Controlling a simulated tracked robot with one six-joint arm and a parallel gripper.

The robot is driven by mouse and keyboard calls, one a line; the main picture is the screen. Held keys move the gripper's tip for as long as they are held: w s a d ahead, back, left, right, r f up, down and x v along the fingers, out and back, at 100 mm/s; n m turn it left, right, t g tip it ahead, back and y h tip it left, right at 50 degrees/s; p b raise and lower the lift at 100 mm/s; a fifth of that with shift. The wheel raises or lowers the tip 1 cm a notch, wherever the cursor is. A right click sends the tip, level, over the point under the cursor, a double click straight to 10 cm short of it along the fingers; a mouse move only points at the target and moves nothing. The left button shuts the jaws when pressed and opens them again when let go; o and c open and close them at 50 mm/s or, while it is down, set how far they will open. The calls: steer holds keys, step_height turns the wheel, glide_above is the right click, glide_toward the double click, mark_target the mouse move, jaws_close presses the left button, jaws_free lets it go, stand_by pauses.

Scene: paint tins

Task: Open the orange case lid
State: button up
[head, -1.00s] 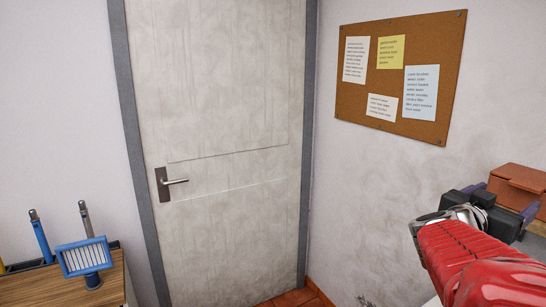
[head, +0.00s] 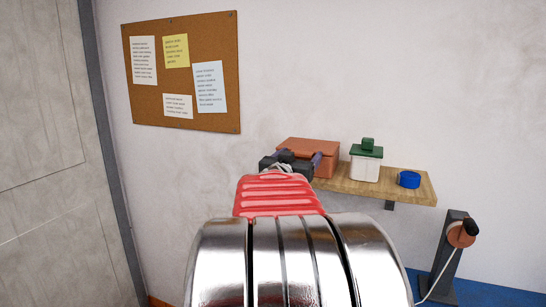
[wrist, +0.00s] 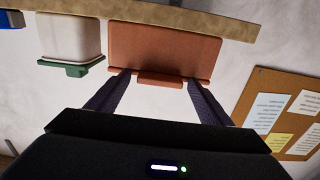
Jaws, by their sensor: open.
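The orange case (head: 318,146) stands at the left end of a wooden shelf, and its lid looks shut. In the wrist view, which is upside down, the case (wrist: 165,48) is straight in front of the fingers, with a small front tab (wrist: 160,83) at its lid edge. My gripper (head: 302,160) is open in front of the case. In the wrist view its two dark fingers (wrist: 158,88) stand on either side of the tab, with nothing held between them. I cannot tell whether the fingertips touch the case. My arm hides the case's lower left in the head view.
A cork board (head: 222,115) hangs on the wall. A dark stand (head: 446,262) with an orange part is at right.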

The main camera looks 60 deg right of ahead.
steer(key=shift+c, duration=0.3)
steer(key=c, duration=1.4)
steer(key=shift+a, duration=0.15)
steer(key=shift+c, duration=0.2)
steer(key=shift+r, duration=0.1)
